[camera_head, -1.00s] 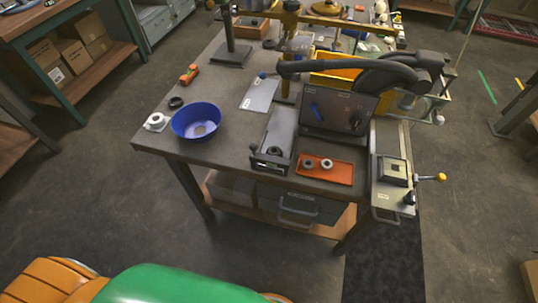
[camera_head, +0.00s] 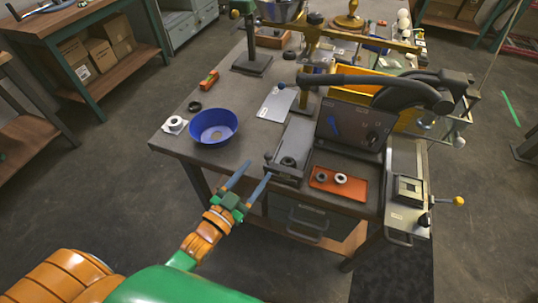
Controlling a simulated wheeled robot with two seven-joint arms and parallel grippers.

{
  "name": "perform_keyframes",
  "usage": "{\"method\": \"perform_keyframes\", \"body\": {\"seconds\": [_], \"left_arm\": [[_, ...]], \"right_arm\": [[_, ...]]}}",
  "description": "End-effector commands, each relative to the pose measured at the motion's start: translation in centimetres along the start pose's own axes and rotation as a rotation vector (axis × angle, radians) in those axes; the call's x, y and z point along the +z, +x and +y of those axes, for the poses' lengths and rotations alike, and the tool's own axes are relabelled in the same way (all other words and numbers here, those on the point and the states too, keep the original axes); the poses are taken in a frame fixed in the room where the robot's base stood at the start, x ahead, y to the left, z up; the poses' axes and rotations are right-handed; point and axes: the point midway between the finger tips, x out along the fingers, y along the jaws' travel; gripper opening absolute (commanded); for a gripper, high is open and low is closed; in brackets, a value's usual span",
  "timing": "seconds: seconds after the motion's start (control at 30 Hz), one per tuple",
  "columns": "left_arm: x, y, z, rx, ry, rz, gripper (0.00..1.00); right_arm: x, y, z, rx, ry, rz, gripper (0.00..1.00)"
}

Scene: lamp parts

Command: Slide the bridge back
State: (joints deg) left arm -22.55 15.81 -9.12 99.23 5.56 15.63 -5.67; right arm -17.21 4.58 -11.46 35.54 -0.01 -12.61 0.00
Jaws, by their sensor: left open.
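A long grey track (camera_head: 293,138) lies on the workbench, running away from the front edge. A dark low crosspiece, which looks like the bridge (camera_head: 282,171), spans its near end, with a dark ring (camera_head: 288,162) just behind it. My left gripper (camera_head: 260,168) reaches up from below at the bench's front edge. Its two blue-grey fingers are spread and empty. The right fingertip is close to the left end of the bridge; I cannot tell whether they touch. My right gripper is not in view.
A blue bowl (camera_head: 213,126) and a white roll (camera_head: 174,125) are to the left. An orange tray (camera_head: 338,184) with two rings sits right of the track, below a dark upright panel (camera_head: 352,128). A black lever arm (camera_head: 375,82) hangs above. Bench between bowl and track is clear.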

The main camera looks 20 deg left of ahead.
Motion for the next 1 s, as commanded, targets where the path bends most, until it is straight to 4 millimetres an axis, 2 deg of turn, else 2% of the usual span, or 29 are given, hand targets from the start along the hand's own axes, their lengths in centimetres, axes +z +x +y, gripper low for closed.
{"method": "perform_keyframes", "body": {"seconds": [0.1,0.33,0.5,0.7,0.93,1.0], "left_arm": [[-0.5,2.0,-0.1,-0.001,0.0,0.012,0.61],[-0.3,5.8,0.0,-0.001,-0.001,0.007,0.61],[-0.2,6.9,0.0,0.0,-0.001,0.005,0.61],[-0.2,6.9,0.0,0.0,-0.001,0.003,0.61],[-0.1,6.9,0.0,0.0,-0.001,0.003,0.0],[-0.1,6.8,0.0,0.0,-0.001,0.003,0.0]], "right_arm": [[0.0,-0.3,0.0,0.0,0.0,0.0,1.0],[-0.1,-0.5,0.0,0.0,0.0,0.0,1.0],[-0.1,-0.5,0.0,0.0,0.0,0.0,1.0],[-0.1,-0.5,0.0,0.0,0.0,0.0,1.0],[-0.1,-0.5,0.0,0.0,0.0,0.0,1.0],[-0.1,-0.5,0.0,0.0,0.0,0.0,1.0]]}}
